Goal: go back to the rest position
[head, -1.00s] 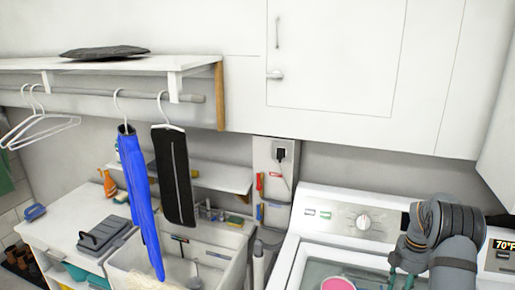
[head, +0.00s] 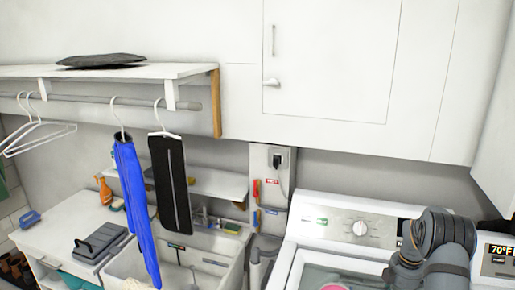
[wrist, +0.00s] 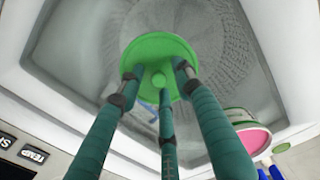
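My gripper shows in the wrist view (wrist: 158,80) with its teal fingers spread apart. I cannot tell whether the fingertips touch the disc. In the head view my arm is at the lower right, over the white washing machine (head: 312,232), and the gripper is out of frame. Behind the disc is the grey interior of the washer's open top (wrist: 80,45).
A pink container with a green rim (wrist: 252,140) is right of the fingers. Left of the washer stand a white sink (head: 215,245) and a counter. A blue garment (head: 135,205) and a black garment (head: 170,185) hang from the rail. White cabinets (head: 330,60) are above.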

